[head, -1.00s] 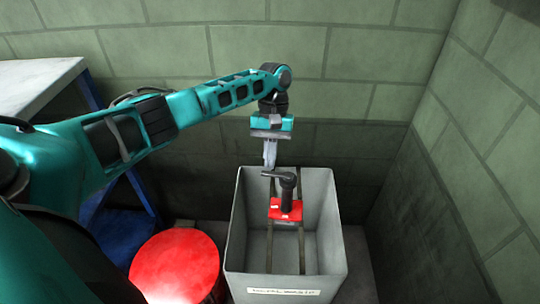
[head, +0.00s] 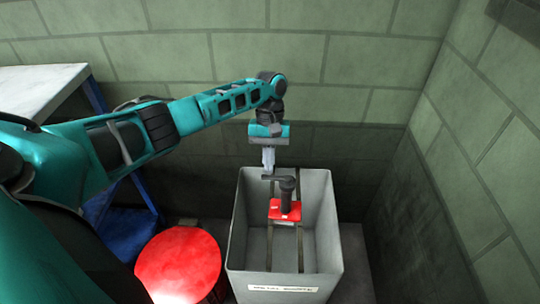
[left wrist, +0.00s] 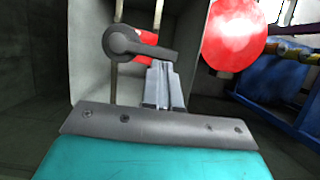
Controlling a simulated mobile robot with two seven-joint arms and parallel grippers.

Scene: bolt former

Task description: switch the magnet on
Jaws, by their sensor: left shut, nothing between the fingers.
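The magnet is a red block (head: 285,211) with a dark post and a dark lever handle (head: 277,178) on top. It stands in a grey open bin (head: 328,235). My left gripper (head: 268,168) points down at the bin's back edge, its fingers shut and empty, close beside the lever's left end. In the left wrist view the shut fingers (left wrist: 164,75) are by the tip of the lever (left wrist: 135,46); whether they touch it I cannot tell. My right gripper is not in view.
A red round drum lid (head: 178,264) is left of the bin. A white-topped table (head: 35,85) with blue legs stands at the far left. Block walls close off the back and right. Two dark strips run along the bin's inside.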

